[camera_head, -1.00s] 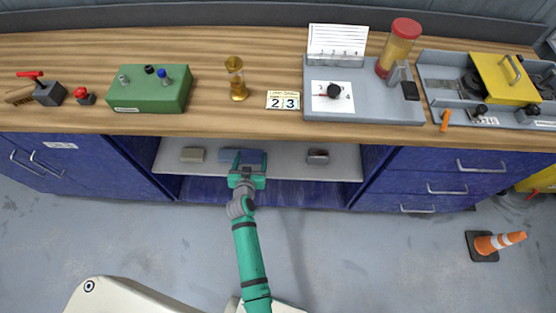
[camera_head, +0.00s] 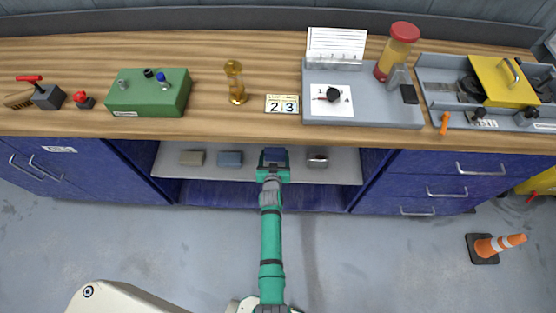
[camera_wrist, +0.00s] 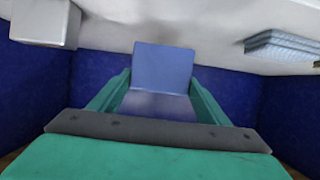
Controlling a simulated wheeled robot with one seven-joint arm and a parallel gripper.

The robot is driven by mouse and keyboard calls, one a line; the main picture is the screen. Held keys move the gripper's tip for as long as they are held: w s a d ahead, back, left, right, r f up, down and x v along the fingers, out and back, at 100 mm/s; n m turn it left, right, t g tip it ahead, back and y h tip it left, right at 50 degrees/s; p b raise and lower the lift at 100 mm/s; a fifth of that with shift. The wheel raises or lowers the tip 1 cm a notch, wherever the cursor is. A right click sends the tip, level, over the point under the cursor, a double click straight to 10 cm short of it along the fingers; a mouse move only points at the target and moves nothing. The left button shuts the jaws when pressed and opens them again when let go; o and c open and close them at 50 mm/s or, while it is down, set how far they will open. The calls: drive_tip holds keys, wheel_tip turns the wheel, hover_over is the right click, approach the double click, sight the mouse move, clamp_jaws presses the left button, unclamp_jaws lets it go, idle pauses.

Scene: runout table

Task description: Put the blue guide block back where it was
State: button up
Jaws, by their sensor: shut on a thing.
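The blue guide block (camera_head: 274,154) is between my gripper's fingers, over the pale shelf (camera_head: 345,166) under the worktop. My gripper (camera_head: 273,160) is shut on it. In the wrist view the blue block (camera_wrist: 163,68) stands upright-looking between the green fingers, with its lower part shaded. I cannot tell whether it touches the shelf. A grey-blue block (camera_head: 229,158) sits on the shelf just left of my gripper; it shows as a pale block in the wrist view (camera_wrist: 45,22).
A tan block (camera_head: 192,158) lies farther left on the shelf. A grey metal piece (camera_head: 317,160) is close on the right, with a ribbed face in the wrist view (camera_wrist: 282,47). Blue cabinet walls bound the bay. The worktop edge (camera_head: 230,137) overhangs above.

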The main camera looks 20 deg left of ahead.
sight(277, 160)
drive_tip(key=shift+w+d+f, duration=0.4)
drive_tip(key=shift+w+f, duration=0.1)
drive_tip(key=shift+f, duration=0.2)
wheel_tip(277, 160, down, 3)
drive_tip(key=shift+a+r, duration=0.1)
drive_tip(key=shift+r, duration=0.05)
drive_tip(key=shift+f, duration=0.25)
drive_tip(key=o, duration=1.6)
drive_tip(key=shift+f, duration=0.2)
drive_tip(key=shift+s, duration=0.1)
